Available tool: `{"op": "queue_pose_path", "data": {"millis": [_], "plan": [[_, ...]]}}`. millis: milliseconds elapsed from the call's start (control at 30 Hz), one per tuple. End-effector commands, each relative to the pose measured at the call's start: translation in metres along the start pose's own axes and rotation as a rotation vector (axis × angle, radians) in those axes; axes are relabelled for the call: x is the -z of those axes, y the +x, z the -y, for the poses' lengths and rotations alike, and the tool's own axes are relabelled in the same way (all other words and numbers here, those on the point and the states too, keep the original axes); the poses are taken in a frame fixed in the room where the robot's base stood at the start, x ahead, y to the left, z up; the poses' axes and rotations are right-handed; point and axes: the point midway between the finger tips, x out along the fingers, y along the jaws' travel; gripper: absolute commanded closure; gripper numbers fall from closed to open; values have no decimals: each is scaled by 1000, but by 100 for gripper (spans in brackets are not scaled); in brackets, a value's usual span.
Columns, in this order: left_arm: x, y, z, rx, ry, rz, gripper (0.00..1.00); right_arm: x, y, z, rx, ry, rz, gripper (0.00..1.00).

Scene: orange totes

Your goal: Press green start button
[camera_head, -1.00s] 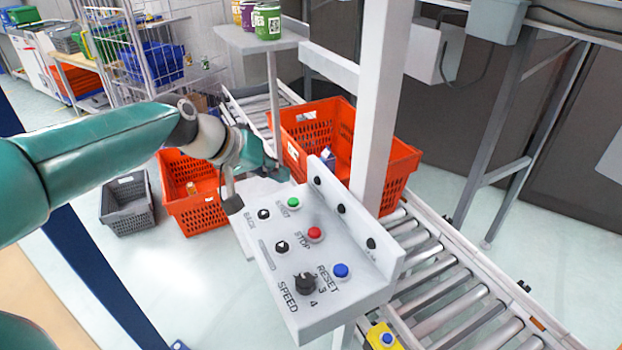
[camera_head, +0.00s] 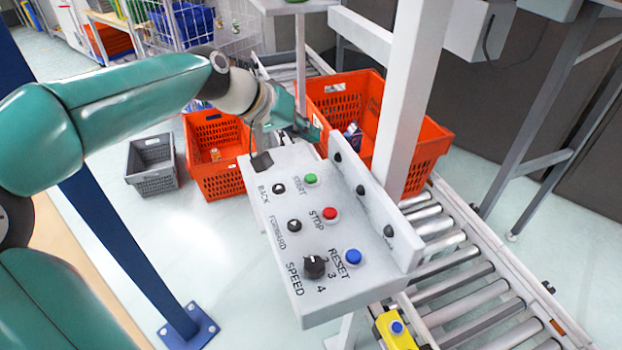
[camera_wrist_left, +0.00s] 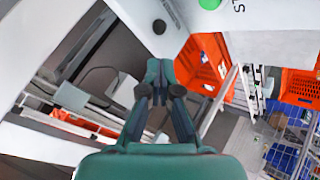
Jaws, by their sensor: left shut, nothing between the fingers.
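The green start button (camera_head: 310,179) is on the upper part of a tilted white control panel (camera_head: 330,300), beside the label START. In the left wrist view the green button (camera_wrist_left: 210,3) is cut by the top edge, with a black button (camera_wrist_left: 159,27) to its left. My left gripper (camera_head: 305,130) is at the panel's far edge, above and beyond the green button in the picture, and apart from it. In the left wrist view the left gripper (camera_wrist_left: 154,80) has its fingers together, with nothing between them. My right gripper is out of view.
The panel also has a red stop button (camera_head: 330,213), a blue reset button (camera_head: 353,257) and a black speed knob (camera_head: 314,266). A white post (camera_head: 412,100) stands right of it. Orange totes (camera_head: 440,150) and a roller conveyor (camera_head: 450,265) lie behind and to the right.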

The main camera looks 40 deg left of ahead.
Motion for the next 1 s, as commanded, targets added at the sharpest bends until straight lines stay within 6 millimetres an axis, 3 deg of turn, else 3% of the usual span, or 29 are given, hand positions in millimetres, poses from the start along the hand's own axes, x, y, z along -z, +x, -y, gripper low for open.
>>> {"op": "queue_pose_path", "data": {"millis": [500, 1000], "plan": [[-35, 48, 35, 0, -2, 0, 100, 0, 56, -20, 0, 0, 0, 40], [-38, 52, 38, 0, -2, 0, 100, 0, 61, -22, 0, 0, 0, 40]]}}
